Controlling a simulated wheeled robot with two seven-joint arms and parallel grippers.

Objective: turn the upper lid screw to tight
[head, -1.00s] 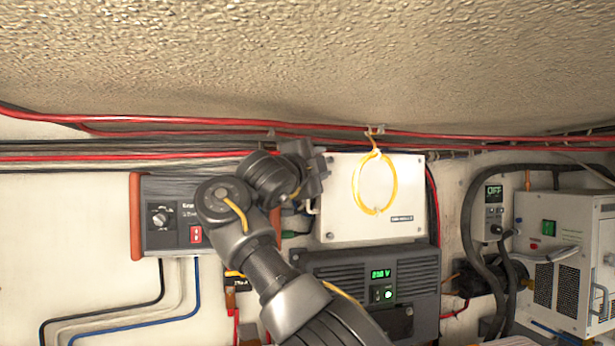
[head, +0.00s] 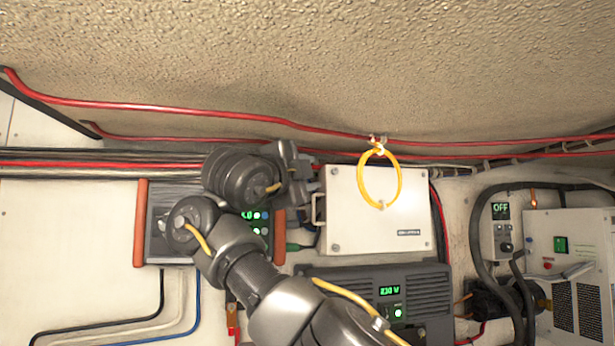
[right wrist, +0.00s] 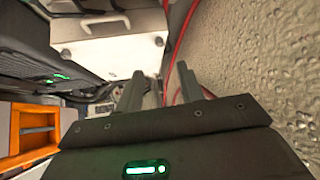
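The white lidded box (head: 402,215) is fixed to the wall at centre right in the head view. Its upper left lid screw (head: 336,172) and lower left lid screw (head: 335,247) are small grey heads. The white box shows in the right wrist view (right wrist: 115,50), with a screw (right wrist: 158,42) near its right corner. My right gripper (head: 304,168) is just left of the box's upper left corner, apart from the screws. In the right wrist view its two fingers (right wrist: 160,88) stand apart with nothing between them. My left gripper is not in view.
A yellow cable loop (head: 362,184) hangs in front of the lid. Red cables (head: 240,115) run above the box. A dark 230 V unit (head: 350,283) sits below. My right arm partly covers a panel (head: 155,225) at left. An orange frame (right wrist: 14,145) shows in the wrist view.

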